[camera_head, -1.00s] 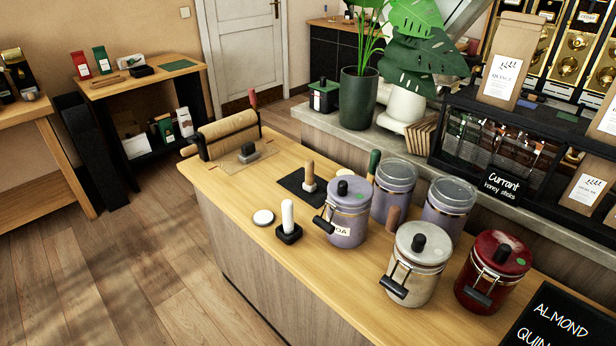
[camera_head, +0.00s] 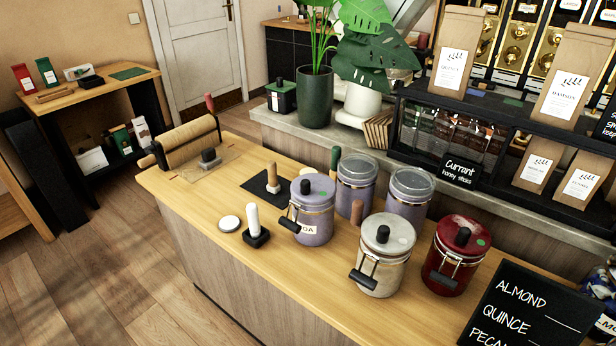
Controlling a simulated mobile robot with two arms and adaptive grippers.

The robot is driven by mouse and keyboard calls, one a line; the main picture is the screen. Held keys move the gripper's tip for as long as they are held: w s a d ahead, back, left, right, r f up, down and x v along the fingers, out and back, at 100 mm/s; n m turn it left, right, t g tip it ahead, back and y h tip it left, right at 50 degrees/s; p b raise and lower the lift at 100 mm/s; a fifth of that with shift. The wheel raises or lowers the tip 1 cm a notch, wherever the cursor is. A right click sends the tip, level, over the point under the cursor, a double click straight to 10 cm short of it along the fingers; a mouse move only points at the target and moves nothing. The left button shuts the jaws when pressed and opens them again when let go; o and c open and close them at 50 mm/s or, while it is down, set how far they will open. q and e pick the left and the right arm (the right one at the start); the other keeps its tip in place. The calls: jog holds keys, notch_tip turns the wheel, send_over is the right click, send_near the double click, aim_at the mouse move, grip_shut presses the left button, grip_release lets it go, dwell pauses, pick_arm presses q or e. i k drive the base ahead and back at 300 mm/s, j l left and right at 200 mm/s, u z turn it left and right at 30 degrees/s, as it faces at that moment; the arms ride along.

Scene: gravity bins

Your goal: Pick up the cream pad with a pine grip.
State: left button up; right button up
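A small stamp-like pad with an upright light-wood grip and a pale base, matching the cream pad with a pine grip (camera_head: 272,179), stands on a dark mat (camera_head: 253,184) on the wooden counter. It stands left of and behind the nearest lilac jar. A white-gripped piece with a black base (camera_head: 256,236) stands in front of it. Neither of my grippers is in view.
Lidded lilac (camera_head: 312,222), cream (camera_head: 385,262) and dark red (camera_head: 453,262) jars crowd the counter's right part. A white disc (camera_head: 229,223) lies near the front edge. A paper roll (camera_head: 188,142) is at the far-left end. A chalkboard (camera_head: 530,308) stands front right. Floor (camera_head: 120,280) is clear on the left.

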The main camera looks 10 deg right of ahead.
aim_at(272, 187)
jog(key=z, duration=0.25)
jog(key=i+j+z, duration=0.15)
jog(key=j+z, duration=0.25)
jog(key=i+j+z, duration=0.1)
jog(key=z, duration=0.25)
jog(key=j+z, duration=0.4)
